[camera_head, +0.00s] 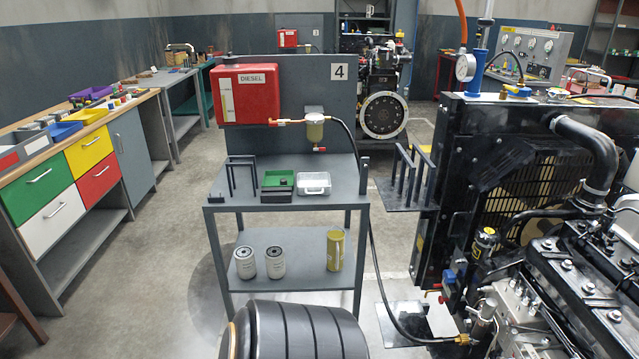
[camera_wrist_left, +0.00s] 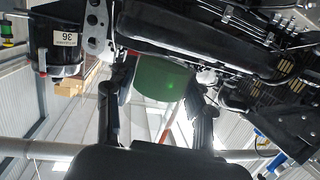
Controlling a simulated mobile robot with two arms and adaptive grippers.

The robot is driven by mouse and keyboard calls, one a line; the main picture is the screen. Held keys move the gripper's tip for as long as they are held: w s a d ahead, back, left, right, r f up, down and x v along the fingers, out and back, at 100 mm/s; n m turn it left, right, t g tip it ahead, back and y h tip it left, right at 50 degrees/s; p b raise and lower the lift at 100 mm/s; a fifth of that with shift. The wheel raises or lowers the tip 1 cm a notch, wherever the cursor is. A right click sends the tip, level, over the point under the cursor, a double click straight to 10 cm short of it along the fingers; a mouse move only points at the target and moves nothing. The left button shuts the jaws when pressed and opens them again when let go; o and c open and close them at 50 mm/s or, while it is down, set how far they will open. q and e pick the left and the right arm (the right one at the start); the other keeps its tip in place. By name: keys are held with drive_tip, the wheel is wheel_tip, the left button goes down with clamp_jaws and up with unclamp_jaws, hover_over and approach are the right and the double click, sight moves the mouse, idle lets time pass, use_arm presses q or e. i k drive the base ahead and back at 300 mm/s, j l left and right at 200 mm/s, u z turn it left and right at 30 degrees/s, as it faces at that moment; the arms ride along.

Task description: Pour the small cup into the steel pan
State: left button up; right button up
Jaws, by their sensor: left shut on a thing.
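In the left wrist view my left gripper (camera_wrist_left: 155,115) is shut on a green, rounded cup-like thing (camera_wrist_left: 158,84), which sits between its two black fingers. I cannot see inside it or tell what it holds. In the head view neither gripper shows. A pale, silvery shallow tray (camera_head: 314,191) stands on the top of the grey cart (camera_head: 230,202); it may be the steel pan, but I cannot tell for sure. My right gripper is in neither view.
A green bin (camera_head: 279,179) stands beside the pale tray, and a black stand (camera_head: 240,178) is to its left. Two white filters (camera_head: 245,263) and a yellow canister (camera_head: 335,250) are on the lower shelf. A large engine (camera_head: 570,270) fills the right. Floor is clear left of the cart.

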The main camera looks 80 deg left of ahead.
sight(309, 184)
drive_tip(key=u, duration=2.6)
